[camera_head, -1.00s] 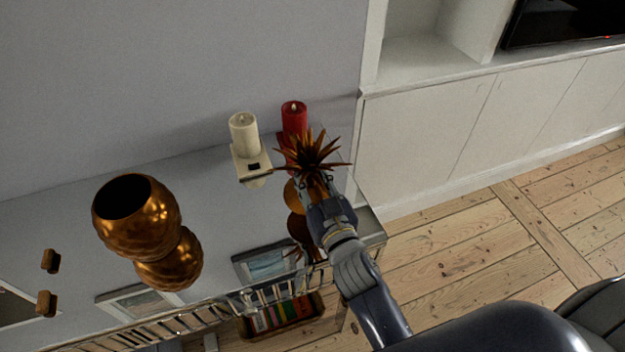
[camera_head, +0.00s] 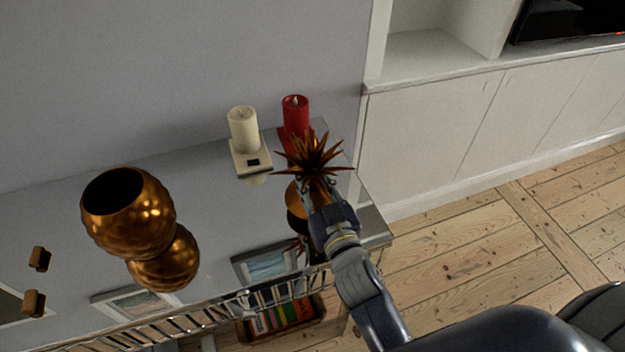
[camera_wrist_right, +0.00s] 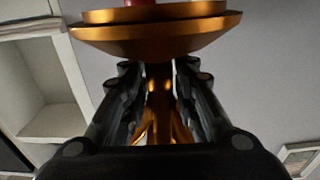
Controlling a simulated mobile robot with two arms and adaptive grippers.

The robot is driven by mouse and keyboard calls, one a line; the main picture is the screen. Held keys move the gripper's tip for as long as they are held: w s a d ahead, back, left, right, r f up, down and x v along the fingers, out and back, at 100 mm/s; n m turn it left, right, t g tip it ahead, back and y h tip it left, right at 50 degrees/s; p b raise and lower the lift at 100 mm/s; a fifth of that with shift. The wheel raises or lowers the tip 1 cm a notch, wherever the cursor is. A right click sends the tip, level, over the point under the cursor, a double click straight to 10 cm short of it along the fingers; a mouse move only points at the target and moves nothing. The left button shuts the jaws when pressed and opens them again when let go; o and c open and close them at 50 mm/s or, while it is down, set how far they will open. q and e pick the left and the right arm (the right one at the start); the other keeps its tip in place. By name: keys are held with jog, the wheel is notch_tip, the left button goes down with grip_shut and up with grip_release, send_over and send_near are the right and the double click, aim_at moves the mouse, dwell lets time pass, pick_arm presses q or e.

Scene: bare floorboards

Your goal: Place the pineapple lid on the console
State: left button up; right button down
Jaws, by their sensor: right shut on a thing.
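The pineapple lid (camera_head: 313,152) is copper-gold with a spiky leaf crown and a round base. My right gripper (camera_head: 319,187) is shut on it, over the right end of the console. In the right wrist view the fingers (camera_wrist_right: 160,85) close on the lid's narrow stem, with its wide disc (camera_wrist_right: 155,32) beyond them. The console (camera_head: 215,220) has a shiny, mirror-like top. I cannot tell whether the lid's base touches it. The open copper pineapple body (camera_head: 150,235) stands on the console's left part. My left gripper is not in view.
A cream candle (camera_head: 243,130) and a red candle (camera_head: 295,114) stand on holders at the console's back, the red one close behind the lid. Two small brown objects (camera_head: 38,258) lie at far left. The middle of the console top is clear. White cabinets (camera_head: 430,140) stand to the right.

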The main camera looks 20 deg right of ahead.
jog(key=c, duration=1.4)
grip_release()
jog(key=shift+s+f, duration=0.1)
jog(key=shift+f, duration=0.6)
jog(key=shift+o, duration=0.8)
jog(key=shift+f, duration=0.1)
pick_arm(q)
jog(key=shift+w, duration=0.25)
pick_arm(e)
jog(key=shift+r+p, duration=0.4)
jog(key=shift+r, duration=0.05)
jog(key=s, duration=0.3)
jog(key=s+b, duration=0.1)
jog(key=s, duration=0.2)
jog(key=s+b, duration=0.1)
jog(key=s, duration=0.3)
jog(key=shift+d+r, duration=0.2)
jog(key=shift+r, duration=0.05)
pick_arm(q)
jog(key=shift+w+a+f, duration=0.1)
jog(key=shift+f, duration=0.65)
pick_arm(e)
jog(key=shift+s+r, duration=0.2)
jog(key=shift+s, duration=0.6)
